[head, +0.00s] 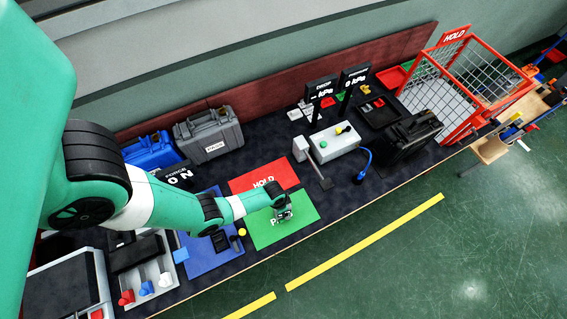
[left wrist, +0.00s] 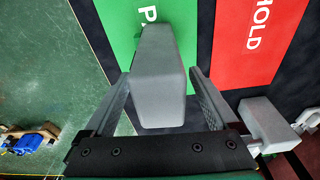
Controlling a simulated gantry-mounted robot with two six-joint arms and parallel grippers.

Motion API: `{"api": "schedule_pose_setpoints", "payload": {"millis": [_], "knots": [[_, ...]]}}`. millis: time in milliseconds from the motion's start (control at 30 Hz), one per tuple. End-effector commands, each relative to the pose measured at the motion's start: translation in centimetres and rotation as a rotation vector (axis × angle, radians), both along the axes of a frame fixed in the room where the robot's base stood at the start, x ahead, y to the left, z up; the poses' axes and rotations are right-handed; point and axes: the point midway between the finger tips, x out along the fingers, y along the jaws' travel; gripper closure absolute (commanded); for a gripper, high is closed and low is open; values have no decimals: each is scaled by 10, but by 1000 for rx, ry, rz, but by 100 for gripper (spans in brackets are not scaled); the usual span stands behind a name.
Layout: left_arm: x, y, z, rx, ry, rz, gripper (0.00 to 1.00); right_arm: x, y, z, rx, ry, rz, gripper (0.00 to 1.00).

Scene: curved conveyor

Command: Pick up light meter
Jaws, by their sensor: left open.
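My left gripper (head: 283,214) is over the right part of the green mat (head: 262,232). In the left wrist view its two fingers (left wrist: 158,100) are open. A plain grey block (left wrist: 160,70) lies between them, overlapping the edge of the green mat (left wrist: 120,25) in the picture. I cannot tell whether the fingers touch it. No screen or lettering shows on it, so I cannot confirm that it is the light meter. In the head view the gripper hides most of that spot. My right gripper is not in view.
The red HOLD mat (head: 262,176) lies behind the green mat. A grey box with coloured buttons (head: 335,143), a blue flexible lamp (head: 369,168) and a black case (head: 408,136) stand to the right. A blue mat (head: 205,262) is left. The table's front edge is close.

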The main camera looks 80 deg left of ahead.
Motion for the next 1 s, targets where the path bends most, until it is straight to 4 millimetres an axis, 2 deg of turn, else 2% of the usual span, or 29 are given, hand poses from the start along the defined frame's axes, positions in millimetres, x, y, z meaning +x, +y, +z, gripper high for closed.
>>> {"api": "schedule_pose_setpoints", "payload": {"millis": [100,600,633,1000], "knots": [[0,0,2,0,-1,0,7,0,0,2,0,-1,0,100],[0,0,2,0,0,0,98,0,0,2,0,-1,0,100],[0,0,2,0,0,0,100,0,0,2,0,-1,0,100],[1,0,8,0,-1,-1,100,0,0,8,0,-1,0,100]]}}
